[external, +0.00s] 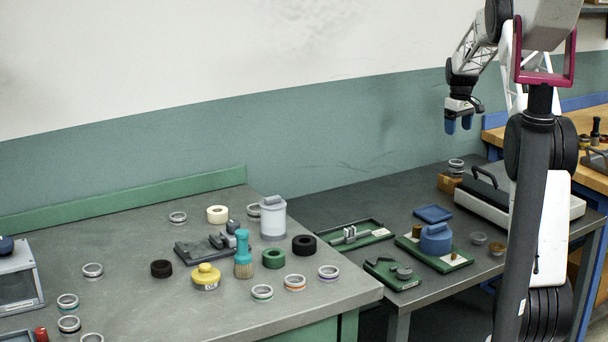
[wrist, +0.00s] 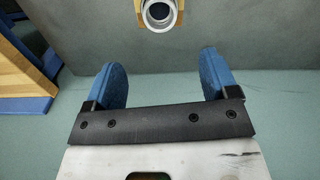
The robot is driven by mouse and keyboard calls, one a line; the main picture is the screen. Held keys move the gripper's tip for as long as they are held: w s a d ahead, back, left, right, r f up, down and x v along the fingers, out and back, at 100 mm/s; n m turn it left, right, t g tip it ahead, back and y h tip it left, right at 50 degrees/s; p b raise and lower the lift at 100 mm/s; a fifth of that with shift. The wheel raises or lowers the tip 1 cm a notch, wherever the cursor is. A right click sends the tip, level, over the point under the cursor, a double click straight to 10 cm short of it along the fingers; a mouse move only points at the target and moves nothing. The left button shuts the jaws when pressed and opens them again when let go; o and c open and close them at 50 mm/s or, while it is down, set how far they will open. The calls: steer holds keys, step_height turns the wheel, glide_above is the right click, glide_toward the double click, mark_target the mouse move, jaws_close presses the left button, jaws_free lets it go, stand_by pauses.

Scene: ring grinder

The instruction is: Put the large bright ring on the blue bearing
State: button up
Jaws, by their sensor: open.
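My gripper (external: 459,125) hangs high above the back of the right-hand table, empty. Its two blue fingers stand wide apart in the wrist view (wrist: 162,75). A bright metal ring, apparently a stack of rings (external: 456,166), sits on a wooden block at the back of that table, below my gripper. A bright ring on wood also shows at the top of the wrist view (wrist: 158,14), beyond the fingertips. A bearing with a blue-violet band (external: 329,273) lies flat near the right edge of the left-hand table. I cannot tell for sure which ring is the large one.
Left table: several other rings, black rollers (external: 304,245), a yellow pot (external: 206,277), a teal brush (external: 243,254) and a white canister (external: 273,219). Right table: green fixtures (external: 393,274), a blue-topped fixture (external: 436,239) and a long white device (external: 488,205) beside the wooden block.

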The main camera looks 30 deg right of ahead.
steer(key=shift+a+r, duration=0.1)
steer(key=shift+r, duration=0.05)
stand_by(0.7)
steer(key=s+a+r, duration=0.5)
steer(key=s+a, duration=0.1)
steer(key=a, duration=0.4)
steer(key=s+a+r+t, duration=0.1)
steer(key=s+a+r, duration=0.45)
steer(key=a, duration=0.45)
steer(key=s+a+r, duration=0.5)
steer(key=s+a, duration=0.2)
steer(key=a, duration=0.4)
steer(key=s+a+f, duration=0.1)
steer(key=s+a, duration=0.4)
steer(key=s, duration=0.5)
steer(key=s+a+f+m+t, duration=0.1)
steer(key=s+a, duration=0.5)
steer(key=s, duration=0.5)
steer(key=s+a+f, duration=0.2)
steer(key=s+a, duration=0.4)
steer(key=s, duration=0.4)
steer(key=shift+s+a+m+t, duration=0.15)
steer(key=shift+m+t, duration=0.15)
steer(key=shift+m, duration=0.1)
steer(key=shift+o, duration=0.5)
steer(key=shift+f, duration=0.1)
